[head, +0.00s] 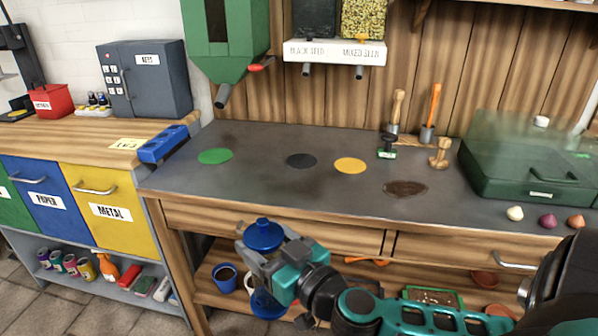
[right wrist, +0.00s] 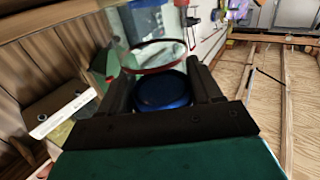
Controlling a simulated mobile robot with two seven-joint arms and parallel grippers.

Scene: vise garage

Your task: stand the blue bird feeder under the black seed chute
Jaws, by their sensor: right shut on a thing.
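The blue bird feeder (head: 263,234) is in front of the bench's front edge, with its round blue top above my right gripper and its blue base (head: 267,304) below. My right gripper (head: 258,264) is shut on the feeder's middle, which the jaws largely hide. In the right wrist view, a round blue part (right wrist: 162,92) of the feeder shows between the two fingers. The black seed chute (head: 306,70) is a short dark spout under the white box labelled "BLACK SEED", above the bench. A black disc (head: 301,160) marks the bench top below it. My left gripper is not in view.
The mixed seed chute (head: 359,72) is just right of the black one, above a yellow disc (head: 350,165). A green hopper (head: 225,45) hangs at left above a green disc (head: 215,156). A stamp (head: 387,147) and a green case (head: 530,165) stand to the right.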

